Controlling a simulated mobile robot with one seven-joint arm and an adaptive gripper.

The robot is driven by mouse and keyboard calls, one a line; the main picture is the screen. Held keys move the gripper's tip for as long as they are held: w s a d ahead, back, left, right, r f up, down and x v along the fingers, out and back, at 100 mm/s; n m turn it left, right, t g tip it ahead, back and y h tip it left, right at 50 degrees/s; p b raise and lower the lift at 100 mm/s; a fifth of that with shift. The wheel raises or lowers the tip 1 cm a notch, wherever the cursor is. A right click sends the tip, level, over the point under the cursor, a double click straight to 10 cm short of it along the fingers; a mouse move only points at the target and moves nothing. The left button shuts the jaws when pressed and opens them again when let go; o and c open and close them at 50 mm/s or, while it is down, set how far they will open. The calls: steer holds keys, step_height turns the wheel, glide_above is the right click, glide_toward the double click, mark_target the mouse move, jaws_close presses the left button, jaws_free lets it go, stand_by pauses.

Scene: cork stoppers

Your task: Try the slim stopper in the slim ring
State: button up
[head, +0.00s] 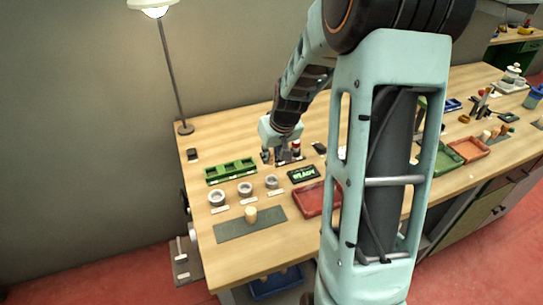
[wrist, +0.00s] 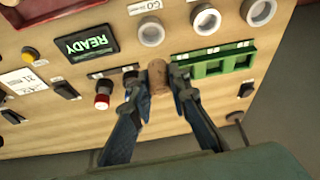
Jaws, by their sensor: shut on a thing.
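My gripper (wrist: 158,84) is shut on a cork stopper (wrist: 158,74), one finger on each side of it in the wrist view. In the head view my gripper (head: 277,158) is at the back of the bench, and the held cork cannot be made out there. Three grey rings stand in a row: one near the display (wrist: 150,33), a middle one (wrist: 205,19) and a far one (wrist: 260,11). In the head view they show as a right ring (head: 271,182), a middle ring (head: 245,189) and a left ring (head: 216,198). The held cork is apart from them.
A second cork (head: 250,214) stands on a grey-green mat (head: 230,230). A green slotted holder (wrist: 212,62) is close beside my gripper. A lamp (head: 185,128) stands at the back left.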

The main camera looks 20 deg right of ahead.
mark_target(270, 177)
steer(key=shift+w+d+f+b, duration=0.1)
steer(key=shift+f+b, duration=0.9)
steer(key=shift+f, duration=0.65)
steer(key=shift+d+f+b, duration=0.1)
steer(key=shift+f+b, duration=0.9)
steer(key=shift+f, duration=0.6)
steer(key=shift+f+b, duration=0.55)
steer(key=shift+f, duration=0.05)
steer(key=o, duration=0.7)
steer(key=shift+o, duration=0.2)
steer(key=shift+r, duration=0.1)
steer(key=v, duration=1.2)
